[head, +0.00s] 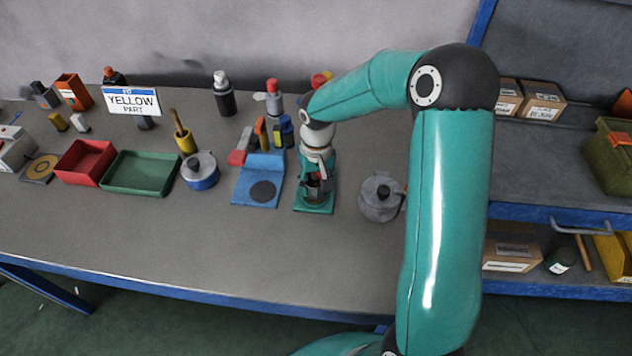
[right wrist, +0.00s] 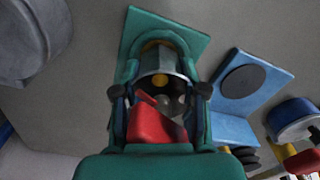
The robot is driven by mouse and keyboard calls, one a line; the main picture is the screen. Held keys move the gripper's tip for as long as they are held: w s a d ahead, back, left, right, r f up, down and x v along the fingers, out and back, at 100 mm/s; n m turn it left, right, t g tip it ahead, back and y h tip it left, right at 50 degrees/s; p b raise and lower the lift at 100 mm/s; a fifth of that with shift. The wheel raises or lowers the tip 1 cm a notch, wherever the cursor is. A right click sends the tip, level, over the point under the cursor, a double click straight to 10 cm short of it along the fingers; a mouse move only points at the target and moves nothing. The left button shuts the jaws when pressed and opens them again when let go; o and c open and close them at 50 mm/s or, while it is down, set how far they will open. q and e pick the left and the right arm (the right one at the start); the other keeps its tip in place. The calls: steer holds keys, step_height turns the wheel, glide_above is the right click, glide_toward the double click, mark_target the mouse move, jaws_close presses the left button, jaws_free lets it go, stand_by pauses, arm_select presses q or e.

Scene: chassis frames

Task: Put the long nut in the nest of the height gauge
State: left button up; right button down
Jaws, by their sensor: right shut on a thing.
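My right gripper (head: 316,186) points down over a small green stand (head: 314,209) on the bench, which I take to be the height gauge. The stand's green plate also shows in the right wrist view (right wrist: 182,20). The right gripper's jaws (right wrist: 160,92) are shut on a grey metallic piece (right wrist: 165,66), which looks like the long nut. A yellow-brown round spot shows just beyond it. The fingers hide most of the piece and the nest, so I cannot tell whether they touch. A red shape fills the space nearer the palm. My left gripper is out of view.
A blue stand with a dark disc (head: 262,190) is close on the left. A grey lidded pot (head: 380,198) is close on the right. Further left are a blue pot (head: 200,172), a green tray (head: 118,189) and a red bin (head: 75,172). The bench front is clear.

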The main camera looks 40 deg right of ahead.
steer(key=shift+f, duration=0.2)
steer(key=c, duration=0.6)
jaws_free()
steer(key=shift+c, duration=0.2)
steer(key=shift+r, duration=0.15)
step_height(320, 180, up, 12)
steer(key=shift+d+f+b, duration=0.1)
steer(key=shift+b, duration=0.35)
steer(key=shift+s, duration=0.1)
